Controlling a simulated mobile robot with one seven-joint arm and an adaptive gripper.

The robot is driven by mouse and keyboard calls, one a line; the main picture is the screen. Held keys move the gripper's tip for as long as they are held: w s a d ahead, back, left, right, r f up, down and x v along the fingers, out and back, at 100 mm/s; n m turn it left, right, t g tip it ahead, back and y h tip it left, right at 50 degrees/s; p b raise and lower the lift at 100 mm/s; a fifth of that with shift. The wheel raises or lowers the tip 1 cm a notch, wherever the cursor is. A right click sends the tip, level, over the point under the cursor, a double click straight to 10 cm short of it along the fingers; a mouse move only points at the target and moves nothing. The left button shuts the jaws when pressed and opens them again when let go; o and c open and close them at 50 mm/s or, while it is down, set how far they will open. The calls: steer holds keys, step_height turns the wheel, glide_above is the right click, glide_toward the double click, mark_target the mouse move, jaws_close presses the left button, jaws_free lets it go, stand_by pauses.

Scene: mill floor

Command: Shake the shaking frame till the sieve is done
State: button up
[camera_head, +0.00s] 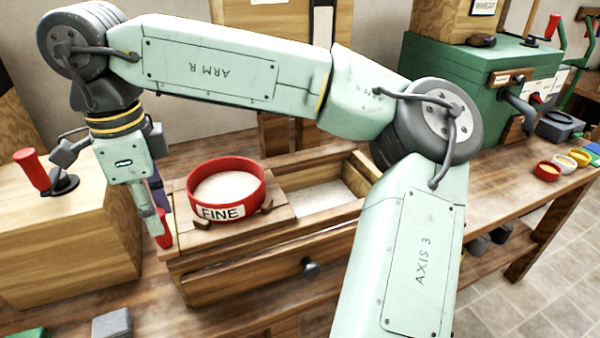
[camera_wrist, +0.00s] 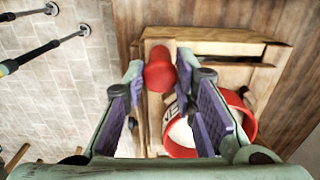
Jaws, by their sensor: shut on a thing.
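The red sieve (camera_head: 212,207), labelled FINE, sits on the left part of the wooden shaking frame (camera_head: 278,222) and holds pale flour-like material. It also shows in the wrist view (camera_wrist: 248,118), partly hidden by a finger. The frame lies over a wooden box (camera_head: 225,285). A red handle (camera_head: 165,238) is at the frame's left end. My gripper (camera_head: 157,232) points down there, shut on this handle. In the wrist view the red handle (camera_wrist: 158,72) stands between my two fingers. The exact finger contact is partly hidden.
Right of the sieve the box is open, with pale material (camera_head: 318,197) inside. A knob (camera_head: 311,268) sticks out in front. A wooden block with a red lever (camera_head: 32,170) stands left. A green machine (camera_head: 480,85) and small bowls (camera_head: 546,171) are at right.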

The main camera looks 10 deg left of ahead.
steer(key=w+d, duration=0.1)
steer(key=d, duration=0.1)
steer(key=w+d, duration=0.2)
steer(key=d, duration=0.1)
steer(key=w+d, duration=0.2)
steer(key=d, duration=0.1)
steer(key=shift+w, duration=0.2)
steer(key=shift+a, duration=0.1)
steer(key=s+a, duration=0.1)
steer(key=a, duration=0.1)
steer(key=s+a, duration=0.2)
steer(key=a, duration=0.1)
steer(key=s+a+p, duration=0.1)
steer(key=s+a, duration=0.1)
steer(key=a, duration=0.1)
steer(key=shift+s, duration=0.25)
steer(key=shift+w+d, duration=0.1)
steer(key=w+d, duration=0.1)
steer(key=d, duration=0.1)
steer(key=w+d, duration=0.2)
steer(key=d, duration=0.1)
steer(key=w+d, duration=0.2)
steer(key=d, duration=0.1)
steer(key=shift+w, duration=0.15)
steer(key=shift+a, duration=0.1)
